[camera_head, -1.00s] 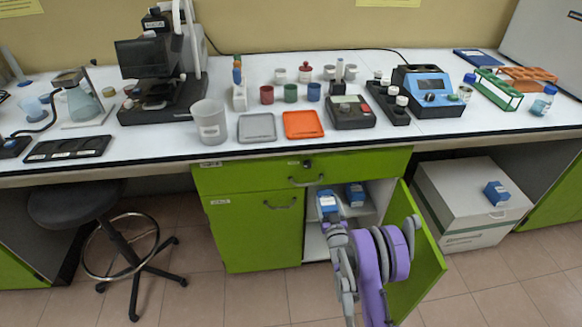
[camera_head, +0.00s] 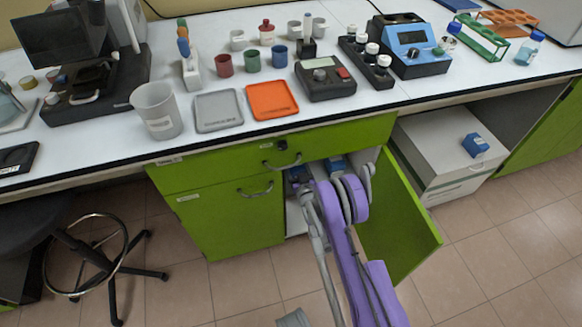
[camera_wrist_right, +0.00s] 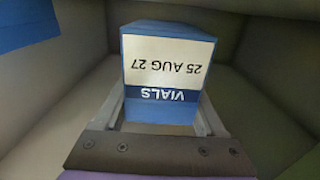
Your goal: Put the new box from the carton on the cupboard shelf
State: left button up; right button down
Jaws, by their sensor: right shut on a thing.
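My right arm reaches into the open green cupboard (camera_head: 237,217) below the bench. In the wrist view my right gripper (camera_wrist_right: 165,112) is shut on a blue box (camera_wrist_right: 168,66) with a white label reading "VIALS 25 AUG 27", upside down in the picture. I cannot tell whether the held box touches the shelf. My left gripper is out of view.
The open green door (camera_head: 396,222) stands close to the right of my arm. The bench above carries trays, cups and instruments. A stool (camera_head: 100,240) stands at the left; the floor in front is mostly clear.

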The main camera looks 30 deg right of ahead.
jog(key=shift+f+b, duration=0.45)
jog(key=shift+f, duration=1.5)
jog(key=shift+f, duration=0.1)
grip_release()
